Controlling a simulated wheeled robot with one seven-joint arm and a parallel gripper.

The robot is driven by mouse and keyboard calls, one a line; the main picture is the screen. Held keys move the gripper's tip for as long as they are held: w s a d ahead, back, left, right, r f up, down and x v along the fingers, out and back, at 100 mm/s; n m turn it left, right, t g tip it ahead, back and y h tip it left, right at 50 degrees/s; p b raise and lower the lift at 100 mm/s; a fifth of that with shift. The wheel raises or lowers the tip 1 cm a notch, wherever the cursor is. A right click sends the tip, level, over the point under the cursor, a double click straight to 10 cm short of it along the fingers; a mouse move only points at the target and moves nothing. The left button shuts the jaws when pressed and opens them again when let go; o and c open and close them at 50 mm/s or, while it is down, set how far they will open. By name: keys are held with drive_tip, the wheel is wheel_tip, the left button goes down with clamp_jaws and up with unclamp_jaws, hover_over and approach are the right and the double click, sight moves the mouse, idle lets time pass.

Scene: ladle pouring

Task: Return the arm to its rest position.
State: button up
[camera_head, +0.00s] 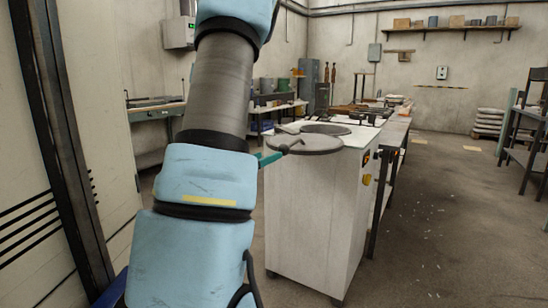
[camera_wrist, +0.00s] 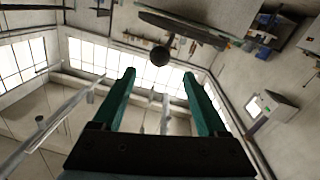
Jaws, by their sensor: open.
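My arm (camera_head: 205,180) rises through the left of the head view and hides what stands behind it. My gripper (camera_wrist: 158,76) is open in the wrist view, with two green fingers apart and nothing between them. In the head view only a bit of a green finger shows beside the arm, near the round lid; most of the gripper is hidden. The grey lid (camera_head: 312,146) lies at the near edge of the white cabinet (camera_head: 310,215), overhanging it. In the wrist view a dark round knob (camera_wrist: 160,56) shows beyond the fingertips, under a flat plate.
A long workbench (camera_head: 393,135) with tools runs behind the cabinet. A tall panel (camera_head: 20,150) stands close at the left. Another bench (camera_head: 155,112) is behind my arm. A dark rack (camera_head: 530,120) stands at the right.

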drive_tip(key=shift+s+a, duration=0.3)
drive_tip(key=shift+s, duration=0.25)
drive_tip(key=s+d+f+n+g+y+p, duration=0.1)
drive_tip(key=s+d+n+g+y+p, duration=0.1)
drive_tip(key=s+g+y+p, duration=0.7)
drive_tip(key=s+d+g+p, duration=0.1)
drive_tip(key=s+g, duration=0.3)
drive_tip(key=s, duration=0.5)
drive_tip(key=shift+f+n+g+p, duration=0.2)
drive_tip(key=shift+n+g+p, duration=0.2)
drive_tip(key=shift+a, duration=0.1)
idle(0.5)
